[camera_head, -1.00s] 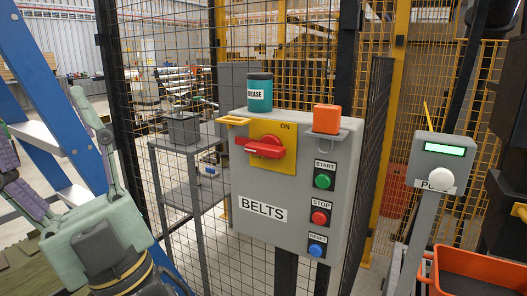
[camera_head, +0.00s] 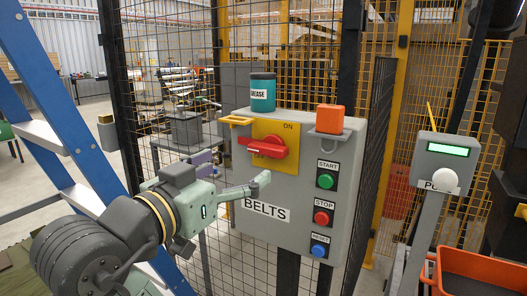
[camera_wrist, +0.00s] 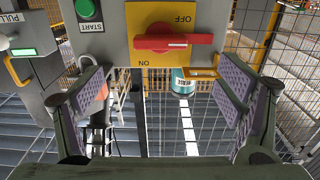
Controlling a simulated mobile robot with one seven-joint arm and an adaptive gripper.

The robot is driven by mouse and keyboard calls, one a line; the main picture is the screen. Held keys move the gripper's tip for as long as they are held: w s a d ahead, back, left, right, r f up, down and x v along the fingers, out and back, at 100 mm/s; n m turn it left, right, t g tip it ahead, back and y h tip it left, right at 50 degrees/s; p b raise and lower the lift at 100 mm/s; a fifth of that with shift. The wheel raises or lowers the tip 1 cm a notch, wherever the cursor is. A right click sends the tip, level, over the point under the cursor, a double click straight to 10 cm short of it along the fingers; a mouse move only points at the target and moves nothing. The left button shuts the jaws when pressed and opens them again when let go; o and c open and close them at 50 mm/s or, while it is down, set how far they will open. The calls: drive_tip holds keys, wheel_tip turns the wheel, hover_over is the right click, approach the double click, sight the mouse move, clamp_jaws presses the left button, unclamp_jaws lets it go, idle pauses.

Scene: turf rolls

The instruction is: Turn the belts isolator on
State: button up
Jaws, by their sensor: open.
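The belts isolator is a red rotary handle (camera_head: 265,146) on a yellow plate (camera_head: 288,131) on the grey BELTS box (camera_head: 300,190). The handle lies roughly level, its long end to the left in the head view; ON is printed above it. The wrist view is upside down: the red handle (camera_wrist: 165,43) lies across the plate, with OFF above and ON below. My gripper (camera_head: 236,172) is open and empty, in front of the box and lower left of the handle. In the wrist view its two padded fingers (camera_wrist: 160,95) stand wide apart, not touching the handle.
A teal grease tin (camera_head: 262,93) stands on the box. An orange block (camera_head: 329,118) sits on a right-hand bracket; a yellow bracket (camera_head: 236,121) juts out at left. Green START (camera_head: 326,181), red STOP (camera_head: 321,217) and blue (camera_head: 318,249) buttons are close by. A blue ladder (camera_head: 65,115) stands left.

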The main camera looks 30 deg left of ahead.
sight(264, 152)
drive_tip(key=w+p, duration=0.2)
drive_tip(key=w, duration=0.8)
drive_tip(key=shift+w+d, duration=0.2)
drive_tip(key=shift+c, duration=0.2)
drive_tip(key=c, duration=1.1)
